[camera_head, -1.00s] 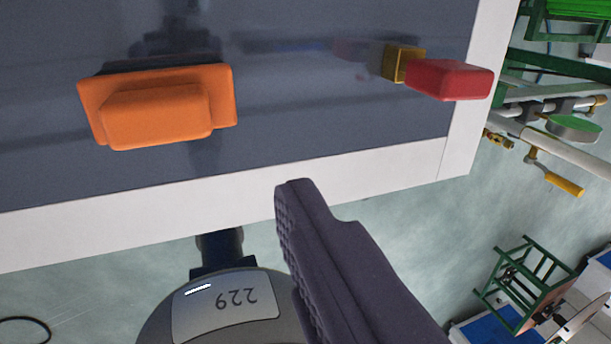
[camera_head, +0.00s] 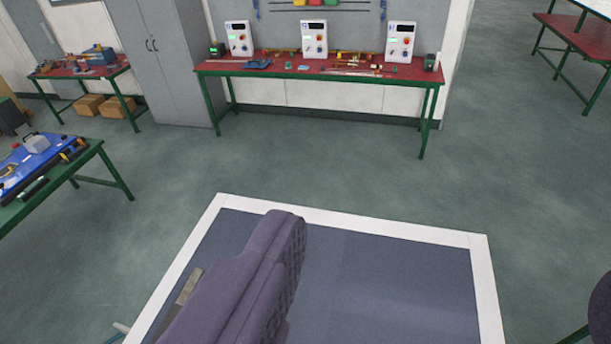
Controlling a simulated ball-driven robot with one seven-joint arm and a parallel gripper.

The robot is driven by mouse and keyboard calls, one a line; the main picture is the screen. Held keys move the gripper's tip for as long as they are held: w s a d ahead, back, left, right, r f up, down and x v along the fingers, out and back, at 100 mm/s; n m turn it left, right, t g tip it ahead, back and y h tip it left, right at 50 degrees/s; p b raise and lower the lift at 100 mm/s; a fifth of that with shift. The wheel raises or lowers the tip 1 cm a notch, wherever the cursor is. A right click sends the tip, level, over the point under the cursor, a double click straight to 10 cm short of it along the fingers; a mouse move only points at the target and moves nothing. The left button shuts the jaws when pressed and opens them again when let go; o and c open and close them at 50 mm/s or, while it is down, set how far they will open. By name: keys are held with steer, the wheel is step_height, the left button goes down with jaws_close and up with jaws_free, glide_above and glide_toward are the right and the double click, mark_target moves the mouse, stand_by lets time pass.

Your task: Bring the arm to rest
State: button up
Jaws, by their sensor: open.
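My gripper (camera_head: 443,255) is open and empty. One dark purple-grey finger with a ridged inner face shows at the lower middle of the picture. Part of the other finger shows at the right edge. The fingers reach over a dark grey panel with a white border (camera_head: 353,222), with bare panel between them. Nothing is held. The rest of my arm is not in view.
A red-topped bench (camera_head: 330,70) with several white control boxes stands by the far wall, next to a grey cabinet (camera_head: 165,60). A green table (camera_head: 60,185) with a blue top is at left. Green floor (camera_head: 330,160) between them is clear.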

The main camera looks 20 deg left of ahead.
steer(key=shift+s+r, duration=0.1)
steer(key=shift+r, duration=0.3)
